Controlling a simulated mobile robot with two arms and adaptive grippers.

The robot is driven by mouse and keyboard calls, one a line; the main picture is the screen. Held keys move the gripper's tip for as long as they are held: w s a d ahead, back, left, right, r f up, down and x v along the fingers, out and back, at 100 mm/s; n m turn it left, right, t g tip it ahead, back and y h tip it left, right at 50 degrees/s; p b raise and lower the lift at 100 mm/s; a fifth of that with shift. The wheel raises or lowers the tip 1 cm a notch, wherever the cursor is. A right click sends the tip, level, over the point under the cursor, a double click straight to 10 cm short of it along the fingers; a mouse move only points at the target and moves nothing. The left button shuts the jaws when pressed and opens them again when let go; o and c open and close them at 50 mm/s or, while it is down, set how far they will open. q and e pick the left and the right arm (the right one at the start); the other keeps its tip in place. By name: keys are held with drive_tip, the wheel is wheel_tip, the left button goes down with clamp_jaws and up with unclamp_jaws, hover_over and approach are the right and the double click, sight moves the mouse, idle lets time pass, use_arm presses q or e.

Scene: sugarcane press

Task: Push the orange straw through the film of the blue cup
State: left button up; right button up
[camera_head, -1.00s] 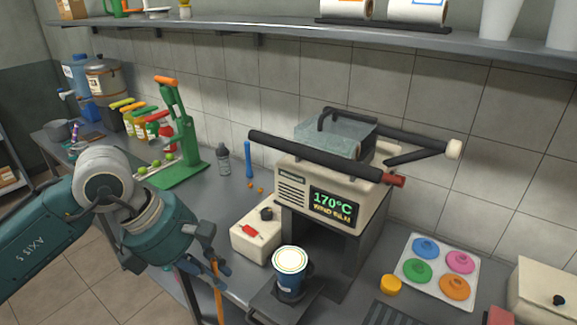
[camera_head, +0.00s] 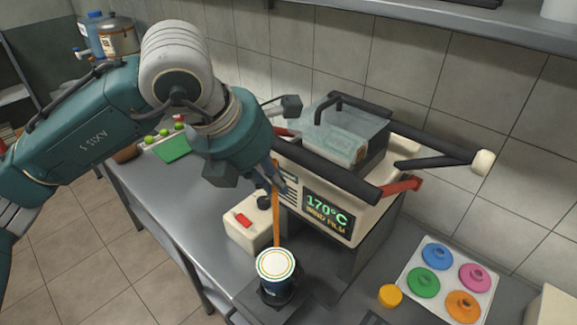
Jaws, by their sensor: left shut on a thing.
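The blue cup (camera_head: 275,288) stands upright on the dark platform in front of the sealing machine. Its top is covered by a pale film (camera_head: 276,264) with a ring-shaped edge. My left gripper (camera_head: 277,180) is shut on the orange straw (camera_head: 277,222), above and behind the cup in the picture. The straw hangs nearly upright, and its lower end comes down at the far rim of the film. I cannot tell whether the tip touches the film. My right gripper is not in view.
The sealing machine (camera_head: 330,206) with its 170°C display stands close behind the cup and beside my left gripper. A cream box (camera_head: 247,232) with a red switch is left of the cup. A tray (camera_head: 407,264) of colored lids and a yellow-orange cap (camera_head: 390,295) lie to the right.

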use_arm(q)
drive_tip(key=f, duration=0.1)
drive_tip(key=f+b, duration=0.1)
drive_tip(key=f, duration=0.1)
drive_tip(key=s+a+f+b, duration=0.1)
drive_tip(key=f, duration=0.1)
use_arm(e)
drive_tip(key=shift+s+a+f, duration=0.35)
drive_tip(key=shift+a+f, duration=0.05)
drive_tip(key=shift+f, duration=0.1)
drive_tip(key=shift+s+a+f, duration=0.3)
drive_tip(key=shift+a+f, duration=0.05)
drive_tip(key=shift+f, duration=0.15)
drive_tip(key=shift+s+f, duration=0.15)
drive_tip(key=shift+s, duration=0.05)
use_arm(q)
drive_tip(key=shift+w+d+b, duration=0.15)
drive_tip(key=shift+d+b, duration=0.05)
drive_tip(key=shift+b, duration=0.35)
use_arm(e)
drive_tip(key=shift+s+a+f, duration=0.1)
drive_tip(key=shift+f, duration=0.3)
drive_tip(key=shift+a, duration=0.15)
use_arm(q)
drive_tip(key=shift+f, duration=0.15)
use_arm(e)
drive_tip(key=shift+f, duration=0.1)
